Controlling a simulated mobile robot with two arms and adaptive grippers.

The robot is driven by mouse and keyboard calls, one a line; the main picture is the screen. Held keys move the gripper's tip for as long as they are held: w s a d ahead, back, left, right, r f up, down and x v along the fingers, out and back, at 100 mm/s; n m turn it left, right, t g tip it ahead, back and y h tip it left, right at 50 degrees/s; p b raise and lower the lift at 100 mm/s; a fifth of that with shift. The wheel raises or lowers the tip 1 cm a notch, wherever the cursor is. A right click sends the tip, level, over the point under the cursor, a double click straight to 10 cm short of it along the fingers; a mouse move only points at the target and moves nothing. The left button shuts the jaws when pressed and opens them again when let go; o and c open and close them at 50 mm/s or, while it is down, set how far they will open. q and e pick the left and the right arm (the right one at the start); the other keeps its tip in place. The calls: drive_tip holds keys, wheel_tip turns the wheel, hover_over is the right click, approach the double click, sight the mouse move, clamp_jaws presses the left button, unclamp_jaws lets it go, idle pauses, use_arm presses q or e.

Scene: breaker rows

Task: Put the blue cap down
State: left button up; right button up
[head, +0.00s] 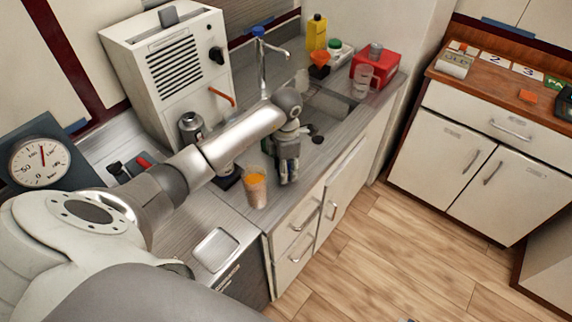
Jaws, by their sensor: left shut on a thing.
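My left gripper (288,172) points down over the counter by the sink, near its front edge. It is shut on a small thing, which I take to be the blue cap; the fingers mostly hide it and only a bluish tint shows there. A clear cup with orange contents (256,187) stands on the counter just left of the gripper, apart from it. My right gripper is not in view.
The sink (328,105) with a blue-topped tap (261,62) lies behind the gripper. A metal tray (214,249) lies front left.

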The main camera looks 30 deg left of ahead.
use_arm(q)
drive_tip(key=shift+f, duration=0.2)
drive_tip(key=o, duration=0.9)
drive_tip(key=shift+o, duration=0.2)
drive_tip(key=shift+r, duration=0.1)
drive_tip(key=shift+r, duration=0.2)
drive_tip(key=shift+w+r, duration=0.1)
drive_tip(key=shift+r, duration=0.2)
wheel_tip(320, 180, up, 11)
drive_tip(key=b, duration=0.3)
drive_tip(key=shift+r, duration=0.15)
